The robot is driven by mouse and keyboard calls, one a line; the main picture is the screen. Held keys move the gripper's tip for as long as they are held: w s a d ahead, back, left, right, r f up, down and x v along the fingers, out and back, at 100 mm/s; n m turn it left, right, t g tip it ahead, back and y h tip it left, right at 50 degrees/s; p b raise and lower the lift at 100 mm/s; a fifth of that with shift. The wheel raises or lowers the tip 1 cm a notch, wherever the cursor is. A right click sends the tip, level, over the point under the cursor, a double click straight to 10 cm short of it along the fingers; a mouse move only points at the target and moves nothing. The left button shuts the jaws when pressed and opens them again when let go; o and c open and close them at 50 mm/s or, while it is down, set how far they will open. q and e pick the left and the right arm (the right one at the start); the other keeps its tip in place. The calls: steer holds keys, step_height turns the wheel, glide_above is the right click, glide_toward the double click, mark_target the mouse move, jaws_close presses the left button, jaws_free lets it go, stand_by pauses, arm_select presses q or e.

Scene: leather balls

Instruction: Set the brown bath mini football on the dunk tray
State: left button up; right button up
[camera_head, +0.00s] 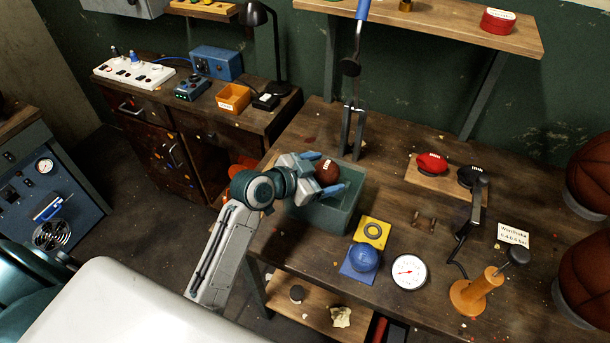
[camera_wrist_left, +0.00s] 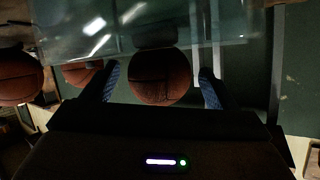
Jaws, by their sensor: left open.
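The brown mini football (camera_head: 327,172), with a white mark, shows at the green-grey bath (camera_head: 345,217) on the workbench. My left gripper (camera_head: 321,174) is open, with one blue finger on either side of the football. In the left wrist view, the football (camera_wrist_left: 160,78) lies between the fingers of my left gripper (camera_wrist_left: 160,86), with gaps on both sides. A dark rounded thing shows just beyond it. I cannot tell which thing is the dunk tray. My right gripper is not in view.
An upright lever fixture (camera_head: 350,120) stands behind the bath. A yellow block (camera_head: 372,232), a blue dome (camera_head: 364,257) and a gauge (camera_head: 409,272) stand to the right. An orange stand (camera_head: 476,292) and large brown balls (camera_head: 585,275) are farther right. The bench's middle right has some bare room.

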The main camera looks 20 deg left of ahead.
arm_select(q)
steer(key=b+v, duration=0.2)
steer(key=v, duration=0.9)
steer(key=shift+s, duration=0.1)
steer(key=s+f+n+g+y, duration=0.1)
steer(key=s+f, duration=0.1)
steer(key=f, duration=0.1)
steer(key=s+a+f+n+y, duration=0.1)
steer(key=s+f, duration=0.1)
steer(key=f, duration=0.1)
steer(key=s+f+n+g+y, duration=0.1)
steer(key=s+f, duration=0.1)
steer(key=f, duration=0.1)
steer(key=shift+s+a+f+g, duration=0.15)
steer(key=shift+s+f+g, duration=0.1)
steer(key=shift+f+g, duration=0.1)
steer(key=s+a+f+n+g+y, duration=0.2)
steer(key=s+f+g, duration=0.15)
steer(key=s, duration=0.35)
steer(key=s+a+f+n+g+y, duration=0.1)
steer(key=s+f+n+g+y, duration=0.15)
steer(key=s+f, duration=0.35)
steer(key=s+a+f, duration=0.1)
steer(key=a+f, duration=0.2)
steer(key=f, duration=2.6)
steer(key=s+a+f+g, duration=0.1)
steer(key=s+f, duration=1.7)
steer(key=f, duration=0.1)
steer(key=shift+a+n+g, duration=0.2)
steer(key=shift+n+g, duration=0.15)
